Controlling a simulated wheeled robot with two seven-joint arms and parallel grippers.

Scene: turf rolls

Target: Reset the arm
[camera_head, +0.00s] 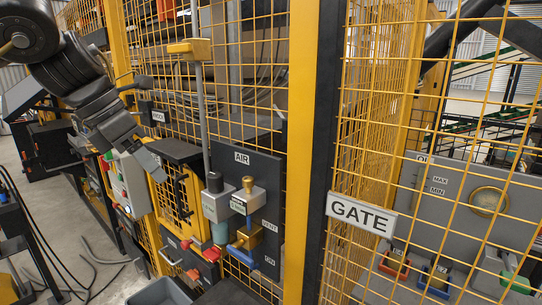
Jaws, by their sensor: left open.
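My left arm comes in from the upper left, with dark rounded links. My left gripper (147,160) is at its lower end, open, with no object seen in it. It hangs in front of a light control panel (133,185) with coloured buttons, left of a small yellow mesh door (178,205). From this angle I cannot tell how far it is from the panel. My right gripper is not in view.
A dark AIR panel (262,190) with a blue-handled, brass valve (244,238) stands right of the door. Yellow mesh fencing and a post (301,140) rise beside it. A GATE sign (361,214) hangs on the mesh. A grey bin (160,292) and floor cables (85,265) lie below.

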